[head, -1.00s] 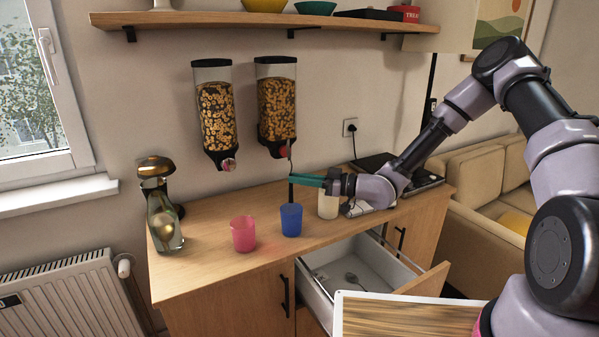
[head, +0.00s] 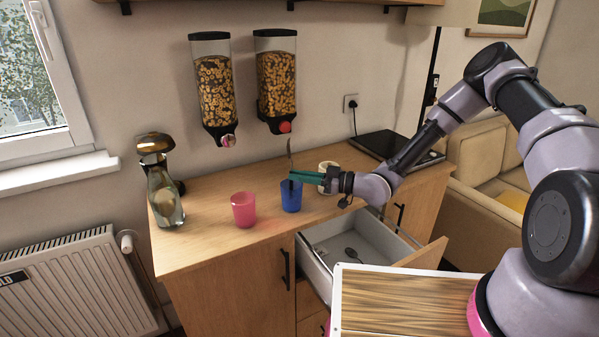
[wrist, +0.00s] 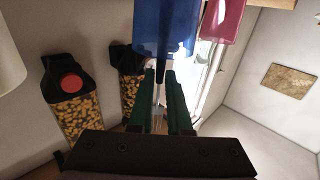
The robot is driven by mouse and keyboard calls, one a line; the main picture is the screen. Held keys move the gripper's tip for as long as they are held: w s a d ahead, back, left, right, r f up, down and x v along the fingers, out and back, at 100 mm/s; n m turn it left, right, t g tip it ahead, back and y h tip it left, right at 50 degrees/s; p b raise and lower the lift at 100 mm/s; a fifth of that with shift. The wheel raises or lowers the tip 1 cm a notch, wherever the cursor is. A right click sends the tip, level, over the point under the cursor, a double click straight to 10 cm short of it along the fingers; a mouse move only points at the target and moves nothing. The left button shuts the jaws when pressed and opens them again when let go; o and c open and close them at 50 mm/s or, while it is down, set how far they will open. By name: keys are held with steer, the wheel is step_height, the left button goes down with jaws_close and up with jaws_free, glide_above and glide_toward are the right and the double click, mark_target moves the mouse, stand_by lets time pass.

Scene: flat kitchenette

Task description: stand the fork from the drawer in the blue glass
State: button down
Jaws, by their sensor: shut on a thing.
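The blue glass (head: 291,199) stands upright on the counter, right of a pink glass (head: 243,210). My gripper (head: 294,179) reaches in from the right at the height of the blue glass's rim, its teal fingers shut on the fork (head: 290,152). The fork is roughly upright, one end rising above the fingers. Its lower part overlaps the glass opening in the head view; how deep it goes is hard to tell. In the wrist view the fork (wrist: 157,96) shows between the fingers, with the blue glass (wrist: 165,32) just beyond them.
The drawer (head: 340,262) is open below the counter, with a spoon-like utensil (head: 351,253) inside. A pale cup (head: 328,168) stands close behind my gripper. A glass bottle-like machine (head: 163,190) is at the left. Two cereal dispensers (head: 276,82) hang above the counter.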

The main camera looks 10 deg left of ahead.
steer(key=shift+f, duration=0.1)
steer(key=c, duration=0.8)
jaws_free()
steer(key=d, duration=0.3)
steer(key=s+d, duration=0.1)
steer(key=d, duration=0.6)
steer(key=shift+s+d, duration=0.25)
steer(key=shift+d, duration=0.1)
